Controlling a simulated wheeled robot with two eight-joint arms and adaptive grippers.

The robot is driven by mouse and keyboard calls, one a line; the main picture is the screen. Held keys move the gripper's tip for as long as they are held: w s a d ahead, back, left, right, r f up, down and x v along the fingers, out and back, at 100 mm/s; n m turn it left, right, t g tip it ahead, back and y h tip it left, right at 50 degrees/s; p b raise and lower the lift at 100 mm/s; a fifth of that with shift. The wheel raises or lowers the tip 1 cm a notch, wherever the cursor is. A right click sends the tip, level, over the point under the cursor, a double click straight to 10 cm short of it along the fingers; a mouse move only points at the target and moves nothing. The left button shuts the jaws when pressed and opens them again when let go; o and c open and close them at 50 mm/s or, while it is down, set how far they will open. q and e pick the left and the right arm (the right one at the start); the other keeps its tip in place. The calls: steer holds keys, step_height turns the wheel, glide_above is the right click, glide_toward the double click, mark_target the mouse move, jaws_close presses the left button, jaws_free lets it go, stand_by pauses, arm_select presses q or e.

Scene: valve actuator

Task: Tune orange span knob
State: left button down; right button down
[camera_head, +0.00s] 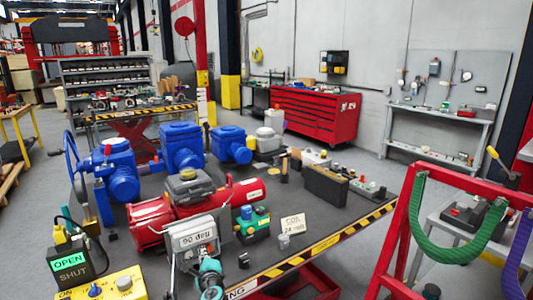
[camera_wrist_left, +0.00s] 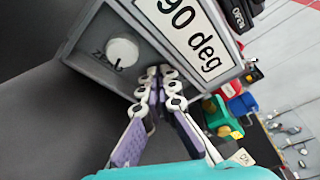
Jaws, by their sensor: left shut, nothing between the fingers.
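A grey box with a white "90 deg" label (camera_head: 193,237) stands at the front of the bench. In the left wrist view the same box (camera_wrist_left: 85,38) shows tilted and close, with a round white knob (camera_wrist_left: 122,52) beside lettering that seems to read "ZERO". No orange knob is clearly visible; my fingers cover part of the box's face. My left gripper (camera_wrist_left: 160,73) is shut and empty, its fingertips at the box face right of the white knob; whether they touch it is unclear. It also shows in the head view (camera_head: 183,260), in front of the box. My right gripper is not in view.
A red cylinder actuator (camera_head: 150,222) lies behind the box, with blue actuators (camera_head: 182,146) farther back. A green valve part (camera_head: 254,223) and a card (camera_head: 292,223) stand right. An OPEN/SHUT indicator (camera_head: 72,263) stands left. The bench's right middle has some free room.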

arm_select(q)
steer(key=shift+d+f+v, duration=0.1)
steer(key=shift+d+v, duration=0.05)
steer(key=shift+v, duration=0.85)
steer(key=shift+d+f+v, duration=0.1)
steer(key=shift+d+v, duration=0.05)
steer(key=shift+v, duration=0.85)
steer(key=shift+d+f+v, duration=0.1)
steer(key=shift+v, duration=0.9)
steer(key=shift+w, duration=0.1)
